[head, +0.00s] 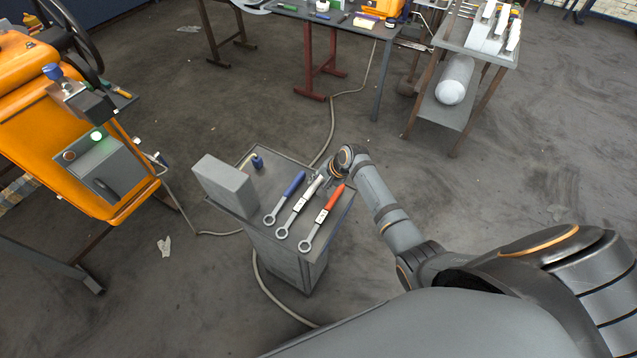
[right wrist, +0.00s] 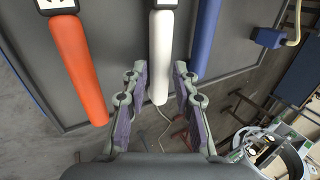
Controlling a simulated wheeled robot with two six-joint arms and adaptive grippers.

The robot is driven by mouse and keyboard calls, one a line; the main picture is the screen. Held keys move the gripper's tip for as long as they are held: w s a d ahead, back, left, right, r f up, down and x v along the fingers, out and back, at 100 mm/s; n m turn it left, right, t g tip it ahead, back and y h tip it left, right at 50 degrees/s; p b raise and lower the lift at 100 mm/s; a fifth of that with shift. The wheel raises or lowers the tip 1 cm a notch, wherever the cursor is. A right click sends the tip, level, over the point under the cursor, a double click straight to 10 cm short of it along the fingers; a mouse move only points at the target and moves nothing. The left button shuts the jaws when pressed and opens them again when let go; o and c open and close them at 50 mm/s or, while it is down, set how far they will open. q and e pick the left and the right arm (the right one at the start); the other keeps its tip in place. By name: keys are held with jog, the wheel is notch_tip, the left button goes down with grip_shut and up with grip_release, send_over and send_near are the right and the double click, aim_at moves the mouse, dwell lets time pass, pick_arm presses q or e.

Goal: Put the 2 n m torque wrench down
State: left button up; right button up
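Three torque wrenches lie side by side on a small grey cart (head: 272,180): one with a blue handle (head: 291,186), one with a white handle (head: 309,193) and one with a red-orange handle (head: 331,203). Their labels are too small to read, so I cannot tell which is the 2 N m one. My right gripper (head: 327,179) is at the handle end of the white wrench. In the right wrist view, the fingers (right wrist: 160,80) are open on either side of the white handle (right wrist: 159,65), with small gaps. My left gripper is out of view.
A grey box (head: 225,185) and a small blue-topped item (head: 257,161) stand on the cart's left part. An orange machine (head: 70,140) is at left, a workbench (head: 335,22) at the back, a shelf rack (head: 470,40) at back right. A cable runs across the floor.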

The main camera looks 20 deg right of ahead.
jog(key=shift+f, duration=0.1)
jog(key=o, duration=0.6)
jog(key=shift+s, duration=0.1)
jog(key=v, duration=1.2)
jog(key=shift+a, duration=0.1)
